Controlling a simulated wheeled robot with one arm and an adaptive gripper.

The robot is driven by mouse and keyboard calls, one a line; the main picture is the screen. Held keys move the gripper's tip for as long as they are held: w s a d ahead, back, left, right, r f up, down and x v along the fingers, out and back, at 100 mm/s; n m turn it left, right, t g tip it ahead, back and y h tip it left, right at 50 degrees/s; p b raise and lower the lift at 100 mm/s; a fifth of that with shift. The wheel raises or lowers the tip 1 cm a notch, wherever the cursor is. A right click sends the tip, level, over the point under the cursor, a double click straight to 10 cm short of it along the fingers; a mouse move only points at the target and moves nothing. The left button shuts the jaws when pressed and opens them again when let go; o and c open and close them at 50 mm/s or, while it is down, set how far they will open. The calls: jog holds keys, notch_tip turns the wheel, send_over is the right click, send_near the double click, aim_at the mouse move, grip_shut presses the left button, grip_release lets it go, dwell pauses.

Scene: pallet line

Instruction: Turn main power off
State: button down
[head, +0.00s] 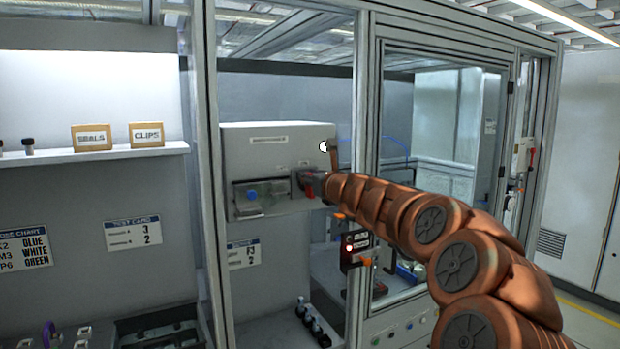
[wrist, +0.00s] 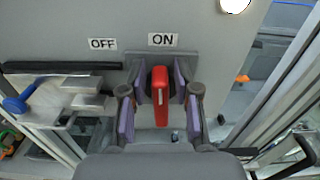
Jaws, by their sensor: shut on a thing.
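A red switch handle (wrist: 160,92) sticks out of the light grey power box in the wrist view. It stands upright below the ON label (wrist: 162,40), with the OFF label (wrist: 103,44) to its left. My gripper (wrist: 160,108) has its purple-padded fingers on both sides of the handle and is shut on it. In the head view my gripper (head: 308,184) is at the lower right of the grey power box (head: 275,140). The handle there is mostly hidden by my gripper. A round white lamp (head: 324,146) sits on the box's upper right.
A clear-covered compartment with a blue knob (wrist: 16,104) is left of the switch. Aluminium frame posts (head: 362,90) stand close to my arm. A shelf (head: 95,155) with SEALS and CLIPS boxes is at left. A small control box (head: 355,241) hangs below my arm.

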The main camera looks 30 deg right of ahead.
aim_at(296, 184)
jog(key=n+b, duration=0.2)
jog(key=n, duration=0.2)
jog(key=a+f+n+b, duration=0.1)
jog(key=n+b, duration=0.1)
jog(key=n, duration=0.2)
jog(key=a+f+n+b, duration=0.1)
jog(key=n+b, duration=0.1)
jog(key=n, duration=0.2)
jog(key=shift+w+a+f, duration=0.15)
jog(key=n+b, duration=0.1)
jog(key=n, duration=0.1)
jog(key=n+b, duration=0.2)
jog(key=shift+f, duration=0.4)
jog(key=shift+n+b, duration=0.55)
jog(key=shift+n, duration=0.05)
jog(key=shift+r, duration=0.15)
